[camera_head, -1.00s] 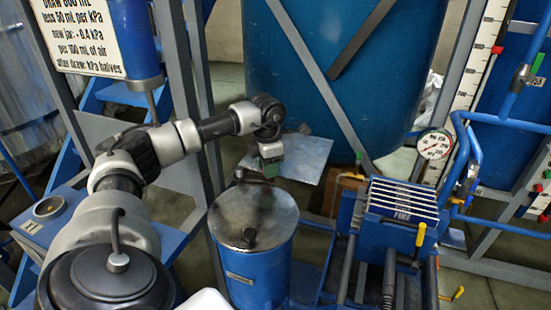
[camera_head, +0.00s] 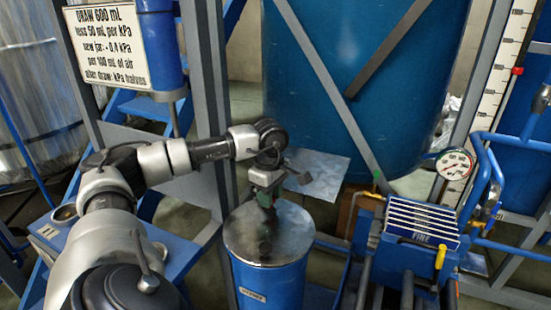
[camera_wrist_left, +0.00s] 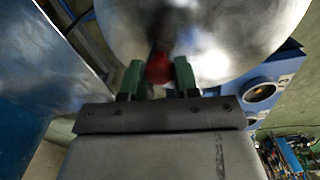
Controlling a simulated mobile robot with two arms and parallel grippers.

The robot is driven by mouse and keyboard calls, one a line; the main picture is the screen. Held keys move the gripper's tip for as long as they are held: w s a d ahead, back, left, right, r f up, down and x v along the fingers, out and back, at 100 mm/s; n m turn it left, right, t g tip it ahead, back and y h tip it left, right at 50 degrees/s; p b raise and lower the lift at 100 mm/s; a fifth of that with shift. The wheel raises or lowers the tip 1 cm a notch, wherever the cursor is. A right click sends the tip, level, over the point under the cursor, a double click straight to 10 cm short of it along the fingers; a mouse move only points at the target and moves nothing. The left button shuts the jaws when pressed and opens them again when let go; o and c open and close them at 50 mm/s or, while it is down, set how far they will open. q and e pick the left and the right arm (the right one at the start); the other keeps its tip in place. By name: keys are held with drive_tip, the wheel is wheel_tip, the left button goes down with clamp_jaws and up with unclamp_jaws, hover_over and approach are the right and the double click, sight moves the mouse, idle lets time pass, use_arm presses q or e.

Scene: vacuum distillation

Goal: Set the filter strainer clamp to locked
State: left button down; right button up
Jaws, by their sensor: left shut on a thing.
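The filter strainer (camera_head: 268,275) is a blue upright cylinder with a shiny metal lid (camera_head: 292,232) in the head view. A dark clamp part (camera_head: 267,243) shows on the lid. My left gripper (camera_head: 265,200) is over the lid's back part. In the left wrist view, its green fingers (camera_wrist_left: 159,76) are on either side of a red-ended handle (camera_wrist_left: 159,68), shut on it. The dark rest of the handle runs over the lid and is blurred. The gripper hides part of the clamp in the head view, so its setting is unclear. My right gripper is not in view.
A blue rack with pale bars (camera_head: 422,222) and a yellow-handled lever (camera_head: 440,257) stands right of the strainer. A pressure gauge (camera_head: 455,163) is beyond it. A large blue tank (camera_head: 370,90) and grey struts stand behind. A blue ledge with a round cup (camera_head: 65,212) is at left.

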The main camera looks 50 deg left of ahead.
use_arm(q)
drive_tip(key=shift+s+a+m+b, duration=0.2)
drive_tip(key=shift+s+m, duration=0.2)
drive_tip(key=shift+m, duration=0.2)
drive_tip(key=shift+s+a+m+b, duration=0.1)
drive_tip(key=shift+s+m+b, duration=0.1)
drive_tip(key=shift+s+m, duration=0.3)
drive_tip(key=c, duration=0.8)
unclamp_jaws()
wheel_tip(320, 180, up, 11)
drive_tip(key=shift+f, duration=0.1)
